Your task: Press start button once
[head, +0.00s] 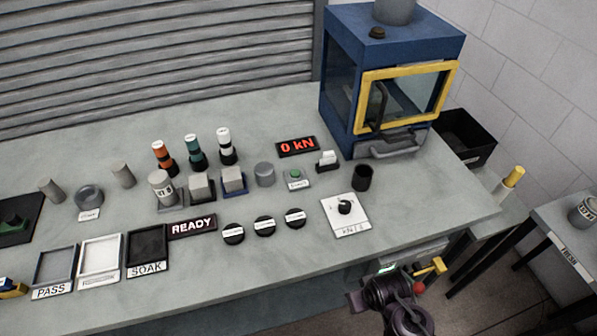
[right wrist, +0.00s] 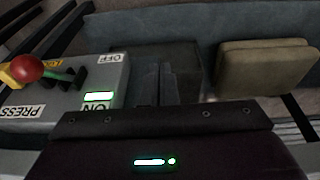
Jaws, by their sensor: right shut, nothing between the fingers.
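The start button (head: 295,174) is a small green button on a grey box with a white label, standing on the bench below the red 0 kN display (head: 297,146). My right gripper (head: 392,284) is in front of the bench's front edge, low at the right and well apart from the button. It is shut and empty. In the right wrist view its dark fingers (right wrist: 168,92) are beside a grey switch box (right wrist: 50,112) marked PRESS, ON and OFF, with a lit green lamp and a red ball lever (right wrist: 27,69). My left gripper is out of view.
A dial on a white plate (head: 345,212), a black cup (head: 362,177) and a white switch (head: 327,160) stand near the button. A blue press cabinet (head: 345,85) with a yellow-framed door is behind. A lit READY sign (head: 191,226) and trays (head: 148,250) lie left.

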